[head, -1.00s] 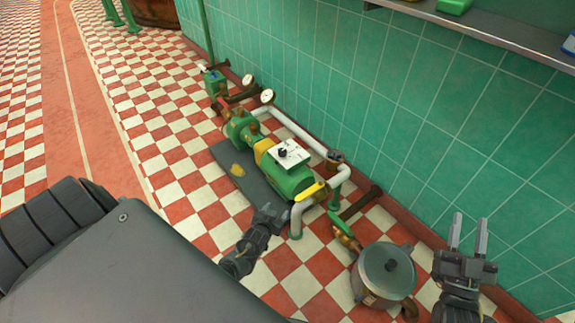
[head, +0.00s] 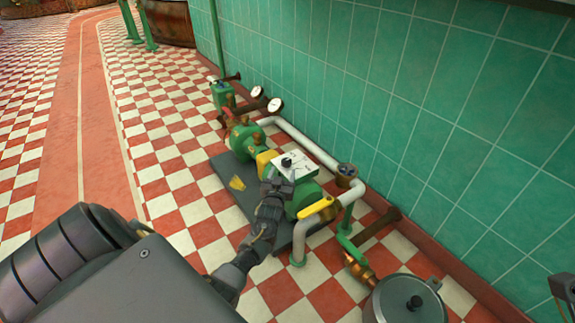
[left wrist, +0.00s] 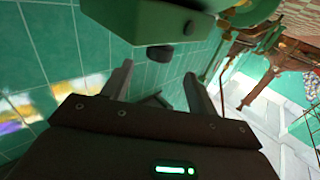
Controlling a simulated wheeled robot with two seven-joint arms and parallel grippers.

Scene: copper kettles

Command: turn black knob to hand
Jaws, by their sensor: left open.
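The black knob (head: 287,162) stands on the white-topped control box (head: 303,166) of the green pump (head: 304,200). My left gripper (head: 290,176) is at the near side of that box, close to the knob, and partly covers the box. In the left wrist view my left gripper (left wrist: 160,82) has its two fingers spread with nothing between them. A dark round piece, likely the knob (left wrist: 160,53), shows beyond the fingertips under a green-looking box (left wrist: 150,22). I see no contact. Part of my right gripper (head: 564,287) shows at the right edge.
A yellow lever (head: 318,208) and a pale pipe (head: 300,140) flank the pump. A grey lidded pot (head: 405,302) stands at the lower right. Two gauges (head: 274,105) are behind. The green tiled wall (head: 400,100) runs along the right. Checkered floor at left is clear.

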